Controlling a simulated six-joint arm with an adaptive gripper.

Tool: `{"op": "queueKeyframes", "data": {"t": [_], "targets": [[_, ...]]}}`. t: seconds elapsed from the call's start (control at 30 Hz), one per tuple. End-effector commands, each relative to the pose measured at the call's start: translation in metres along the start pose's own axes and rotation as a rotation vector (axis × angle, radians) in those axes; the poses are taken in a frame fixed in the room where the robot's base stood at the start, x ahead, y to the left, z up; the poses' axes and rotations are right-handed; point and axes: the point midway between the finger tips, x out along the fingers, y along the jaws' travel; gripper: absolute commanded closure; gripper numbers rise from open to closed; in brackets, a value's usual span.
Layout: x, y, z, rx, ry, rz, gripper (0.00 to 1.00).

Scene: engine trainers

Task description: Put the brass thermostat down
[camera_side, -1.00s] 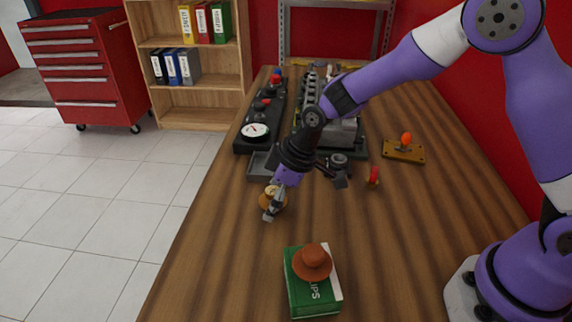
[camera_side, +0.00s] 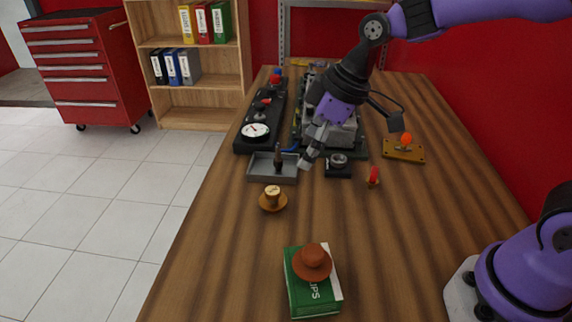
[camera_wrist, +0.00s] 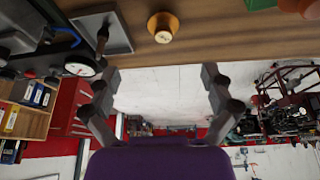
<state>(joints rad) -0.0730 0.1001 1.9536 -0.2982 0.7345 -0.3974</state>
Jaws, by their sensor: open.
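The brass thermostat (camera_side: 273,199) stands on the wooden table, in front of the grey tray, with its wide flange down. It also shows in the wrist view (camera_wrist: 163,27) near the top middle, beyond the fingertips. My gripper (camera_side: 308,161) is open and empty, raised above the table to the right of and behind the thermostat, apart from it. In the wrist view the two fingers (camera_wrist: 160,75) are spread wide with nothing between them.
The grey tray (camera_side: 259,175) holds a dark upright part. A black block with a metal ring (camera_side: 338,166), a red-topped part (camera_side: 374,177) and an orange-knobbed plate (camera_side: 404,151) stand right. The table's front left is clear.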

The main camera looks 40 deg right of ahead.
Motion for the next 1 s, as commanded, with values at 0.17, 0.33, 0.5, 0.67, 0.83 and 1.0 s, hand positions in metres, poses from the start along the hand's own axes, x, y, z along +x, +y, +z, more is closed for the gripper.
{"op": "queueKeyframes", "data": {"t": [0.17,0.33,0.5,0.67,0.83,1.0], "targets": [[-0.057,-0.005,0.045,0.242,0.023,0.131,0.05],[-0.087,-0.015,0.094,0.486,0.058,0.236,0.05],[-0.095,-0.022,0.123,0.624,0.084,0.285,0.05],[-0.096,-0.023,0.128,0.651,0.087,0.293,0.05],[-0.096,-0.023,0.127,0.648,0.087,0.292,0.05],[-0.096,-0.023,0.127,0.647,0.088,0.292,0.05]]}}
